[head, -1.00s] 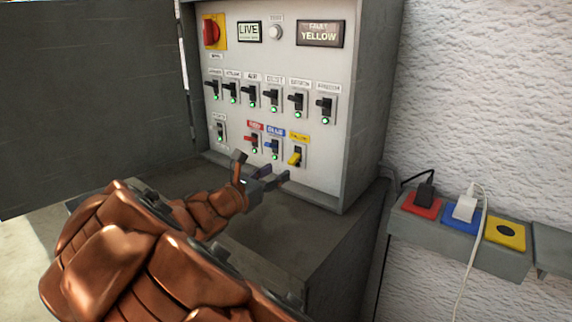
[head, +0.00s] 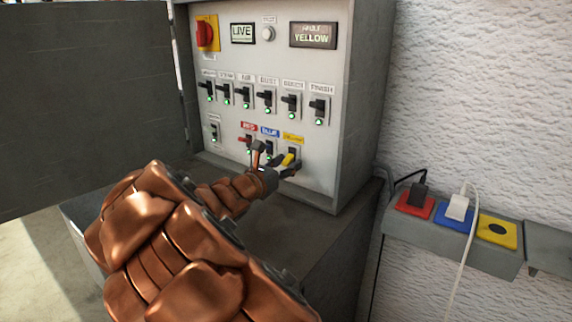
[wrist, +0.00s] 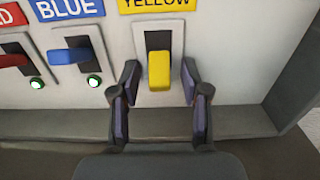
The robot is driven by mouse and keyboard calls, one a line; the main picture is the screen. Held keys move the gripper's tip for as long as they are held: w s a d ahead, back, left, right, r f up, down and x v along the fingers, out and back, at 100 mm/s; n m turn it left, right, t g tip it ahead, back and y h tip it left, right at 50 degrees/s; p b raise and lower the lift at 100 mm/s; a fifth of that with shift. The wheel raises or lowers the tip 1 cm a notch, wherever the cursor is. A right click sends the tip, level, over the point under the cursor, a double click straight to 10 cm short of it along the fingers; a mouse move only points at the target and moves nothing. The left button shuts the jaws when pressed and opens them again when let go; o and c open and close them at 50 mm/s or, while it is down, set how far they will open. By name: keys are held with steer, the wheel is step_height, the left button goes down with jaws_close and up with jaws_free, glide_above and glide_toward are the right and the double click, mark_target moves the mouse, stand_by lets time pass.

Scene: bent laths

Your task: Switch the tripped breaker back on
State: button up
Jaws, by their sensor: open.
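The yellow breaker lever (wrist: 159,70) sits under the YELLOW label in the bottom row of the panel, at the right. In the wrist view it hangs low in its slot, and no lit lamp shows below it. My gripper (wrist: 158,88) is open, with one finger on each side of the yellow lever and a gap on both sides. In the head view my gripper (head: 275,162) is at the panel and partly covers the lower row. The fault display (head: 313,36) reads YELLOW. The LIVE display (head: 243,33) stands left of it.
The blue lever (wrist: 72,56) and red lever (wrist: 14,60) are left of my gripper, each with a green lamp. Several black levers (head: 266,97) with green lamps fill the row above. A ledge (wrist: 230,122) runs below the panel. Colored sockets (head: 457,212) are on the wall at right.

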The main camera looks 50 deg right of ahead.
steer(key=shift+c, duration=0.4)
jaws_close()
